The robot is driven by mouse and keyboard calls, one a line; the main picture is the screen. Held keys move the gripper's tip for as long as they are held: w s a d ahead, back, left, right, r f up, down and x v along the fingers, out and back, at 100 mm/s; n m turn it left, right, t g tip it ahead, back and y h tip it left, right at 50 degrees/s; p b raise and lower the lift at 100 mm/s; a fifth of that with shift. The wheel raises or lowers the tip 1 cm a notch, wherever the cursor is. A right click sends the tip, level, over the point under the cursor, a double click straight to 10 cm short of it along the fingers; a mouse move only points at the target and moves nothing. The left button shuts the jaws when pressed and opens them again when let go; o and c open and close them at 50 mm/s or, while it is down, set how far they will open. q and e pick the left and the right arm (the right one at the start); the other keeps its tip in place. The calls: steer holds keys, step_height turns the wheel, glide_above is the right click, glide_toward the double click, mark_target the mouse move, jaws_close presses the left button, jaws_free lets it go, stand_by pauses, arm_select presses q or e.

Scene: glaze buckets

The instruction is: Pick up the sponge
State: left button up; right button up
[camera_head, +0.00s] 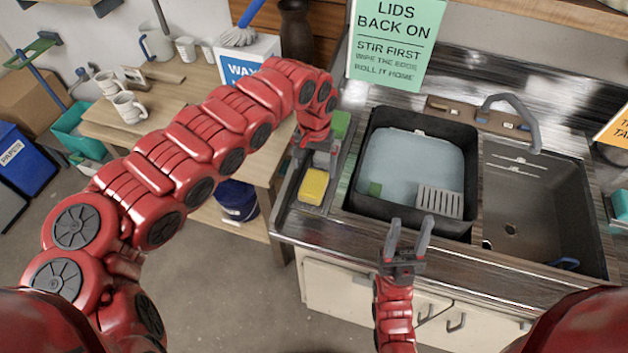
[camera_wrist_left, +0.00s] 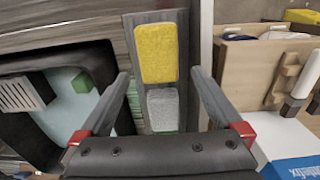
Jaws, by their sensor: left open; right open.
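A yellow sponge (camera_head: 313,186) lies on a narrow tray (camera_head: 290,197) at the left end of the sink counter. It also shows in the left wrist view (camera_wrist_left: 156,53). A grey block (camera_wrist_left: 163,110) lies beside it, and a green block (camera_head: 341,123) lies further back on the tray, mostly hidden in the wrist view. My left gripper (camera_head: 317,158) is open and empty over the tray. In the wrist view its fingers stand either side of the grey block, with the yellow sponge just ahead. My right gripper (camera_head: 410,226) is open and empty before the sink's front edge.
A black basin (camera_head: 364,202) of pale water holds a slotted grate (camera_head: 440,201) and a small green block (camera_head: 375,188). A wooden table (camera_head: 180,92) with mugs stands left.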

mark_target(315, 180)
arm_select(q)
steer(key=shift+s+f, duration=0.1)
steer(key=shift+f, duration=0.45)
steer(key=shift+s+f+p, duration=0.1)
steer(key=shift+f+p, duration=0.15)
steer(key=shift+p, duration=0.25)
step_height(315, 180, down, 4)
steer(key=shift+d+r+p, duration=0.1)
steer(key=shift+p, duration=0.85)
steer(key=shift+f, duration=0.5)
steer(key=c, duration=1.2)
